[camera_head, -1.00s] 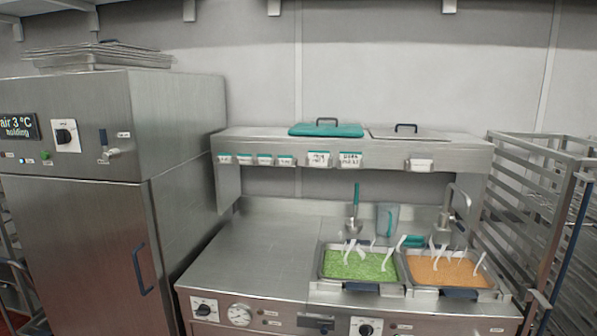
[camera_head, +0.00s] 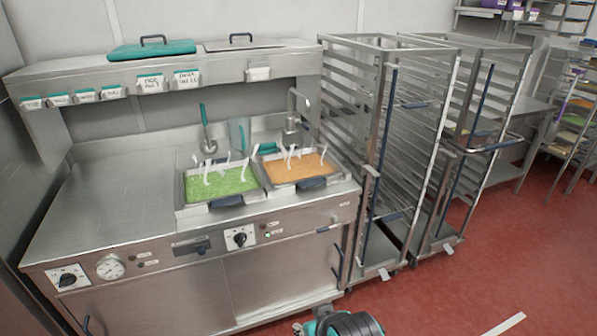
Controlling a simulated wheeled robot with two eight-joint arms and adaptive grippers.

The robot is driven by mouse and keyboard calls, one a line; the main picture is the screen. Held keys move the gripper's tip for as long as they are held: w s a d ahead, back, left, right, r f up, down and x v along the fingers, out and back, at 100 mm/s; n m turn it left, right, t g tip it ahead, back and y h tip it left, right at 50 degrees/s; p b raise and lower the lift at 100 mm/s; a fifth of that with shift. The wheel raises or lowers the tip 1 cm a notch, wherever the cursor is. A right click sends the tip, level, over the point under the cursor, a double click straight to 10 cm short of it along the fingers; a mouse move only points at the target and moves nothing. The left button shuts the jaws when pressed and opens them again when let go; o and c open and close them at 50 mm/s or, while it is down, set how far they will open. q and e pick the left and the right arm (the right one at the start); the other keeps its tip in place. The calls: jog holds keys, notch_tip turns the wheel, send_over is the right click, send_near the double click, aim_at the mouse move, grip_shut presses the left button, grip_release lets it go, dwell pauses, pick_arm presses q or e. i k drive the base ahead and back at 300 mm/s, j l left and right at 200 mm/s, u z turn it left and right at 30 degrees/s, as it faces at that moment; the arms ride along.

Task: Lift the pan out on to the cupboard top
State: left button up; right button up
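Two steel pans sit side by side in the right part of the steel cupboard's top. The left pan (camera_head: 224,203) holds green food and the right pan (camera_head: 300,185) holds orange food. Each has a dark handle on its front edge, and white curved wisps stand over the food. The bare cupboard top (camera_head: 115,205) lies to the left of the pans.
A teal lid (camera_head: 152,49) and a steel lid (camera_head: 243,43) lie on the shelf (camera_head: 205,72) above. A ladle (camera_head: 206,135), a jug (camera_head: 240,136) and a tap (camera_head: 293,120) stand behind the pans. Tall racks (camera_head: 385,150) stand close on the right. Red floor (camera_head: 480,250) is open in front of them.

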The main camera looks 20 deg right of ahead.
aim_at(111, 204)
jog(key=i+z, duration=0.1)
jog(key=z, duration=0.7)
jog(key=i+j+z, duration=0.15)
jog(key=j+z, duration=0.15)
jog(key=i+j+z, duration=0.1)
jog(key=j+z, duration=0.5)
jog(key=i+j, duration=0.1)
jog(key=j, duration=0.45)
jog(key=i+j+z, duration=0.1)
jog(key=j, duration=0.45)
